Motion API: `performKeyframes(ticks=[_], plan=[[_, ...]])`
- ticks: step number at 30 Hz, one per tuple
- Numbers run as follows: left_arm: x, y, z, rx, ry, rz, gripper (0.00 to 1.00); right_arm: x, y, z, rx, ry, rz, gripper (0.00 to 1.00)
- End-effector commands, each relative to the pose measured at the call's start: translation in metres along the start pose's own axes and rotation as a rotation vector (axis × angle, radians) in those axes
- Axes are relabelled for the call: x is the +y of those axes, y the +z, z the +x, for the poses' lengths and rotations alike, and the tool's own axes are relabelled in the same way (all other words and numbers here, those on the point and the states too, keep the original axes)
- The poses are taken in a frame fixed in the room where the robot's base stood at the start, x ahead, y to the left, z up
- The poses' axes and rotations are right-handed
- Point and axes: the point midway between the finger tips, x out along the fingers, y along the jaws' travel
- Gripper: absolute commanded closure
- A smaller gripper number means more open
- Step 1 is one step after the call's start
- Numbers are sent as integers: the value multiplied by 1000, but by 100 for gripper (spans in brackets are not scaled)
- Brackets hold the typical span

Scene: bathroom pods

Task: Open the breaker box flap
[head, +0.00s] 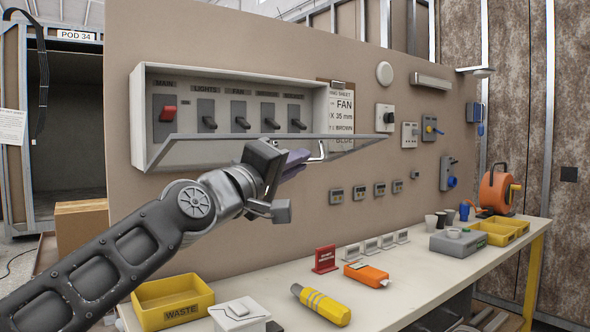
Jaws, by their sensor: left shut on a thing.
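The grey breaker box (139,100) is fixed to the brown wall panel, with a red main switch (168,113) and several dark toggle switches showing inside. A pale curved handle (322,150) shows on the flap's right half. My left gripper (296,165) is in front of the flap and shut at the handle, with its purplish finger parts beside it. The gripper hides part of the flap, and the exact grip is hard to see. My right gripper is out of view.
The workbench (400,262) below holds a yellow waste bin (172,301), a yellow cylinder (322,304), an orange device (366,275) and a red sign (325,259). A clipboard (341,105) hangs right of the box. Several switches and sockets line the wall further right.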

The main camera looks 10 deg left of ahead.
Motion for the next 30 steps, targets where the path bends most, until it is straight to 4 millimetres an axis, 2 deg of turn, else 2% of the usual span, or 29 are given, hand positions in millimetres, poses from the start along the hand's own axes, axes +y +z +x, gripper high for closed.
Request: performKeyframes(ticks=[11,12,19,30], plan=[[-1,0,0,0,-1,-2,100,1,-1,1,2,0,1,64],[-1,0,0,0,-1,-1,89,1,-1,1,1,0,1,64],[-1,0,0,0,-1,-1,71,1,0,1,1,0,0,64],[-1,0,-4,1,1,0,69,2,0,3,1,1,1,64]])
